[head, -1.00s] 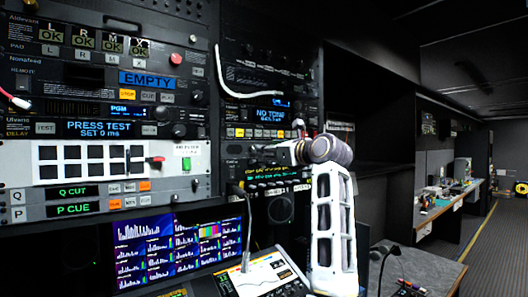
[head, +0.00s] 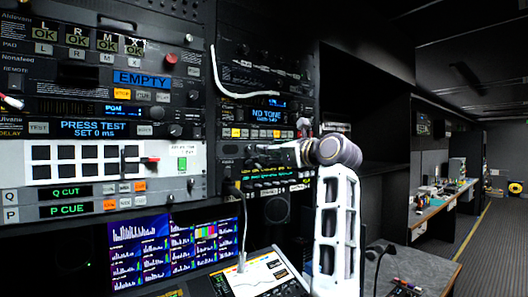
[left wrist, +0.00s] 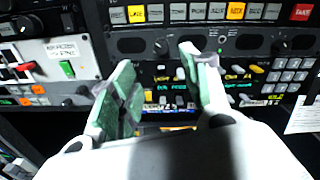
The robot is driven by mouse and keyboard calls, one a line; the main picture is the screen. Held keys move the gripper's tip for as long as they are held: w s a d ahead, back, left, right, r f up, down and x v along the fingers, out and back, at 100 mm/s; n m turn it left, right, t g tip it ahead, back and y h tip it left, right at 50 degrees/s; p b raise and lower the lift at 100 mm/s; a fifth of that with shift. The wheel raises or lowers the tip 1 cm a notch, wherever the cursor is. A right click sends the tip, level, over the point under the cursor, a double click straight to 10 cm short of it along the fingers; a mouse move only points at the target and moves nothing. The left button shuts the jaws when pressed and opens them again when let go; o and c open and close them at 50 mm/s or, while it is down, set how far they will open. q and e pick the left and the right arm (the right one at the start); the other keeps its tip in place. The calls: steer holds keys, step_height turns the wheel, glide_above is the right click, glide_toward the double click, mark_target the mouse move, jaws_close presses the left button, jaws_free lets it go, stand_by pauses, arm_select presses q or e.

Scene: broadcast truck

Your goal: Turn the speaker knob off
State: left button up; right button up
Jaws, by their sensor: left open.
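My left gripper (left wrist: 157,62) is open, its green-padded fingers spread in front of a dark rack panel in the left wrist view. A round black knob (left wrist: 160,46) on that panel shows between the fingertips, with a gap I cannot measure. Another black knob (left wrist: 280,46) is further right. I cannot read which knob is the speaker's. In the head view the gripper (head: 262,152) is small and dark, reaching left from my white arm to the rack. A round speaker grille (head: 278,207) sits below it.
Lit buttons run above the knob row, including a yellow one (left wrist: 235,11). A keypad (left wrist: 290,77) is at right. A tilted touchscreen (head: 255,275) with an upright cable stands below my arm. A white cable (head: 235,92) hangs above the gripper.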

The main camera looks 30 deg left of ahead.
arm_select(q)
steer(key=shift+s+d+r+m+t, duration=0.15)
steer(key=shift+d+m, duration=0.15)
steer(key=shift+m, duration=0.55)
steer(key=shift+s+d+f+m+t, duration=0.1)
steer(key=shift+s+d+m, duration=0.2)
steer(key=shift+m, duration=0.6)
steer(key=shift+s+d+r+m+t, duration=0.1)
steer(key=shift+d+m, duration=0.25)
steer(key=shift+m, duration=0.5)
arm_select(e)
steer(key=shift+w+a+f, duration=0.15)
steer(key=shift+a+f, duration=0.2)
steer(key=shift+a, duration=0.05)
arm_select(q)
steer(key=shift+w+a, duration=0.1)
steer(key=p, duration=0.3)
glide_toward(250, 149)
steer(key=x, duration=0.6)
steer(key=shift+w+a+r, duration=0.15)
steer(key=shift+a, duration=0.1)
steer(key=shift+p+x, duration=0.35)
steer(key=shift+x, duration=0.8)
arm_select(e)
steer(key=shift+r, duration=2.05)
